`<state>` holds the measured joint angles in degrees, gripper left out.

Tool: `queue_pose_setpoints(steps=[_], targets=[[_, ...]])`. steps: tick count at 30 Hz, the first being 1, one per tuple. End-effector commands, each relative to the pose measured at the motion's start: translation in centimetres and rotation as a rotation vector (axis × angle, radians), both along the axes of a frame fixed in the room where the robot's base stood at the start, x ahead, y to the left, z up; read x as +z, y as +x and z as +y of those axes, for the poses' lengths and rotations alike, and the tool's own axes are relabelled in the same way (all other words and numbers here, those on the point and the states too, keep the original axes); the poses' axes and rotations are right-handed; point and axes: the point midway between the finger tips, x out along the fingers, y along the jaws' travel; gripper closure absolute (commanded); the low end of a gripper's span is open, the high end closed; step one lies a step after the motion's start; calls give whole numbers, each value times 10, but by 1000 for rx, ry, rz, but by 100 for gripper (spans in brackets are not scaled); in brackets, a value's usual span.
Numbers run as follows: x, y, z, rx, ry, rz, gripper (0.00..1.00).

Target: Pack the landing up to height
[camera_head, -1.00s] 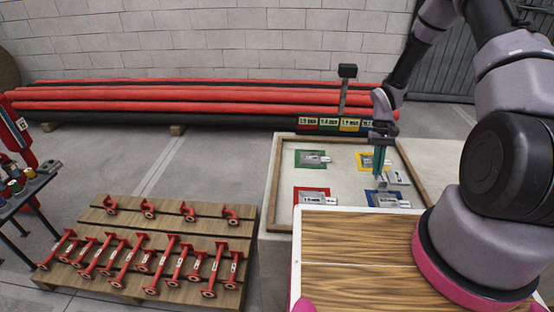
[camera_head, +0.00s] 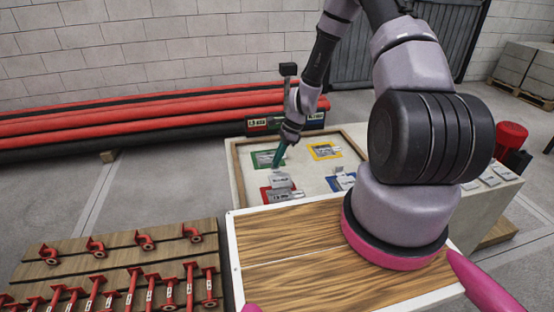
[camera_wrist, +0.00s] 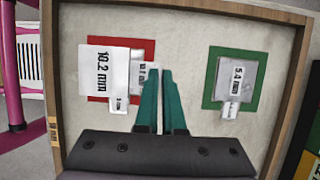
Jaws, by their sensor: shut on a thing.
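A framed tray (camera_head: 236,176) holds labelled metal shims on coloured squares. The green square (camera_head: 256,162) is back left, yellow (camera_head: 313,157) back right, red (camera_head: 265,192) front left and blue (camera_head: 330,186) front right. My gripper (camera_head: 276,163) is over the tray's left part, shut on a thin shim (camera_head: 281,180) just above the red square. In the wrist view the green fingers (camera_wrist: 159,85) are nearly together; a large 10.2 mm label (camera_wrist: 104,67) partly covers the red square. Which piece bears it is unclear. A 5.4 mm shim (camera_wrist: 237,75) lies on green. The landing cannot be identified.
My wood-topped deck lies in front. A pallet of red flanged pipes (camera_head: 120,275) is at left, long red pipes (camera_head: 170,112) along the wall, a red machine (camera_head: 511,135) at right.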

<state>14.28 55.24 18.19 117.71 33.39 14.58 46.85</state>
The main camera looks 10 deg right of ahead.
Motion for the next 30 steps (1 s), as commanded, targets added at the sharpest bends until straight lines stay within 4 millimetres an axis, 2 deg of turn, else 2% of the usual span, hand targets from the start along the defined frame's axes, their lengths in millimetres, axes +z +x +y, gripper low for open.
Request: queue_pose_setpoints(steps=[8, 22, 30], targets=[[-3, 0, -1, 4, 2, 2, 100], [-44, 0, 0, 4, 3, 3, 100], [-57, 0, 0, 5, 2, 1, 100]])
